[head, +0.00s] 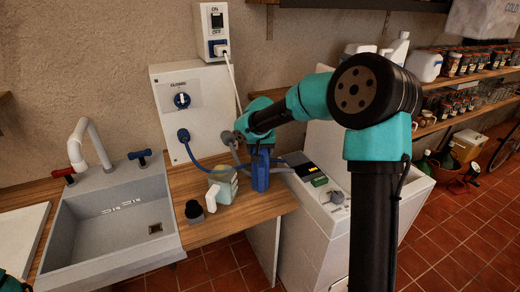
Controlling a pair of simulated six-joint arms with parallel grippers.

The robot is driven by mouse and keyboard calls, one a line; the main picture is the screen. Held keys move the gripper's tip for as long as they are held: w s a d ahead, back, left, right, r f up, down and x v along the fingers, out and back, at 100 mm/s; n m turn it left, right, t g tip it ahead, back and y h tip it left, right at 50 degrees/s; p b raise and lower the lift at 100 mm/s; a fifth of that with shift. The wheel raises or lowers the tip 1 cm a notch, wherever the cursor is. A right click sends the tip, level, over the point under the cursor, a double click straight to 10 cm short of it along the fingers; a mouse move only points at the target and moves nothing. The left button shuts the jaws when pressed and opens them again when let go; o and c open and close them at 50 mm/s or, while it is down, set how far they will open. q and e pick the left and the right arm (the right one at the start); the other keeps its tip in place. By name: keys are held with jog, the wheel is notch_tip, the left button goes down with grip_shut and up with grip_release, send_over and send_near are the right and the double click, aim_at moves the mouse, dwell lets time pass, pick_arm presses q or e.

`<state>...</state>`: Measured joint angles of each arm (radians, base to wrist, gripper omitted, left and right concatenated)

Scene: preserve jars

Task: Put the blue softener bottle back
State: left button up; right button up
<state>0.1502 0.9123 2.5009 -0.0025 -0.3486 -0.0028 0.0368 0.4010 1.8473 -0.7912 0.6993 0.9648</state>
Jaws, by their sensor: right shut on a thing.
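The blue softener bottle (261,173) is upright at the right end of the wooden counter (187,182), close to the white washing machine. My right gripper (259,150) comes down over its top and is shut on it; the arm hides part of the grip. I cannot tell whether the bottle's base touches the counter. My left gripper is not in view; only a bit of my left arm shows at the bottom left corner.
A pale green container (224,178) and a white cup (211,198) stand left of the bottle, with a small black-topped object (194,210) in front. The white machine (318,215) is right of the counter. A blue hose (200,162) runs behind. The sink (112,225) is at left.

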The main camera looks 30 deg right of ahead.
jog(key=o, duration=1.1)
jog(key=shift+f, duration=0.1)
jog(key=v, duration=1.2)
jog(key=shift+r, duration=0.2)
jog(key=shift+w, duration=0.1)
